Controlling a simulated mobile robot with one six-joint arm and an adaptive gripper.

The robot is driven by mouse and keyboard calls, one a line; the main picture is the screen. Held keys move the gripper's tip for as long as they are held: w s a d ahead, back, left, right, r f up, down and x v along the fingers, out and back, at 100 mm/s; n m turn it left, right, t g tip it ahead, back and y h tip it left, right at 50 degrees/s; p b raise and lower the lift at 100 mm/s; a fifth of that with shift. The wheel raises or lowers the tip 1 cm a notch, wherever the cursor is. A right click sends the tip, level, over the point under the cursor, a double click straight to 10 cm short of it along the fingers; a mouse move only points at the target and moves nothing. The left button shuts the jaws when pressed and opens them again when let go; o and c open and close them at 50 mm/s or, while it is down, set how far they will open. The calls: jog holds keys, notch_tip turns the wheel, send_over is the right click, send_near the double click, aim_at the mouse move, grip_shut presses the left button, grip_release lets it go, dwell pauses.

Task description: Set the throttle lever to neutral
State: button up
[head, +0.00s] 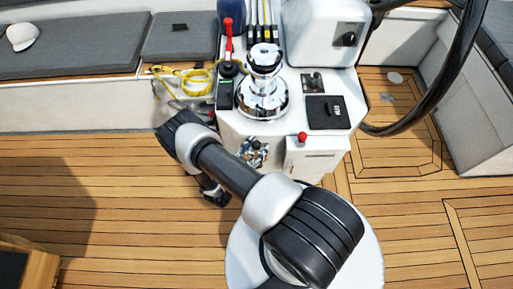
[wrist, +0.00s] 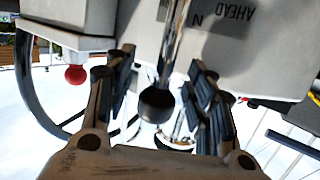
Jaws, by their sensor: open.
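The throttle lever (wrist: 176,38) is a chrome rod with a black ball knob (wrist: 158,102), in the middle of the wrist view. The rod runs up out of the picture. Upside-down lettering on the pale panel shows an N and AHEAD (wrist: 235,17) to its right; part of another label lies to its left, so the rod crosses between that label and N. My gripper (wrist: 163,70) is open, one finger on each side of the lever and knob, with gaps showing on both sides. In the head view a chrome fitting (head: 254,152) shows on the console front, and my gripper is not clearly visible.
A red knob (head: 303,136) stands close to the right of the chrome fitting; it also shows in the wrist view (wrist: 75,74). A chrome winch (head: 262,95) and a red handle (head: 228,40) stand on the console. The wheel (head: 440,85) is at right.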

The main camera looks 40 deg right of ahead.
jog(key=v, duration=1.2)
jog(key=shift+w+r, duration=0.1)
dwell(0.4)
